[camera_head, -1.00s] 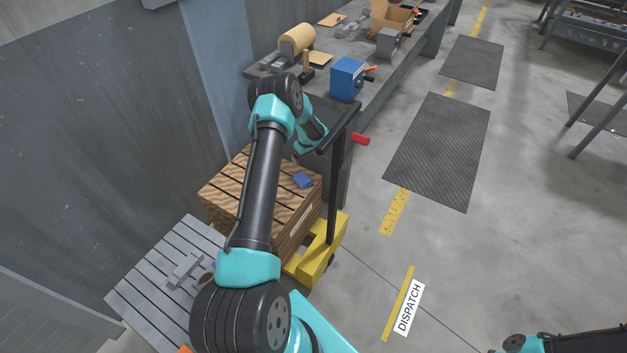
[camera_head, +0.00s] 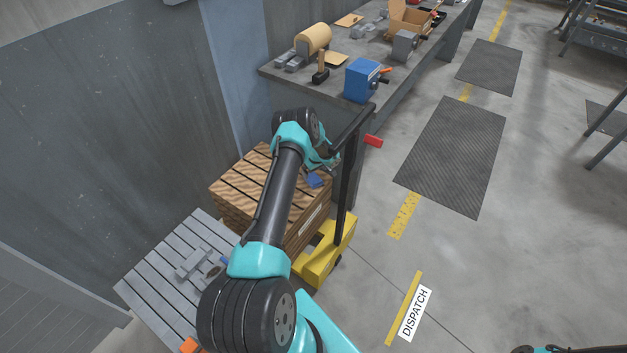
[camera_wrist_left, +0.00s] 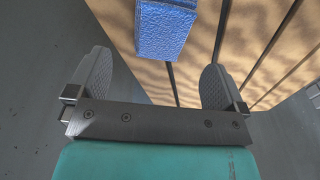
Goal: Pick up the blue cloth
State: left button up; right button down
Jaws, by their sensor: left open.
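The blue cloth (camera_head: 314,180) is a small folded pad lying on top of the wooden crate stack (camera_head: 240,185), near its right edge. In the left wrist view the cloth (camera_wrist_left: 164,30) is textured blue, and its upper part runs out of the frame. My left gripper (camera_head: 329,163) is just above and behind the cloth in the head view, partly hidden by my arm. In the wrist view its two fingers (camera_wrist_left: 157,62) are wide apart, with the cloth's near end between and beyond them. Nothing is held. My right gripper is out of view; only a bit of that arm shows.
A yellow pallet truck (camera_head: 325,258) with an upright black handle (camera_head: 346,180) stands close right of the stack. A grey slatted table (camera_head: 150,275) is at lower left. Open floor lies right.

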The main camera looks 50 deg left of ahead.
aim_at(314, 177)
pick_arm(q)
jog(key=shift+a+f, duration=0.1)
jog(key=shift+f, duration=0.5)
jog(key=shift+w+a+f, duration=0.1)
jog(key=shift+a+f, duration=0.1)
jog(key=shift+f, duration=1.1)
jog(key=shift+w+a+f, duration=0.1)
jog(key=shift+a+f, duration=0.1)
jog(key=shift+f, duration=1.05)
jog(key=shift+s+f, duration=0.1)
jog(key=c, duration=1.1)
jog(key=shift+o, duration=0.2)
notch_tip(314, 177, up, 10)
jog(key=shift+r, duration=0.1)
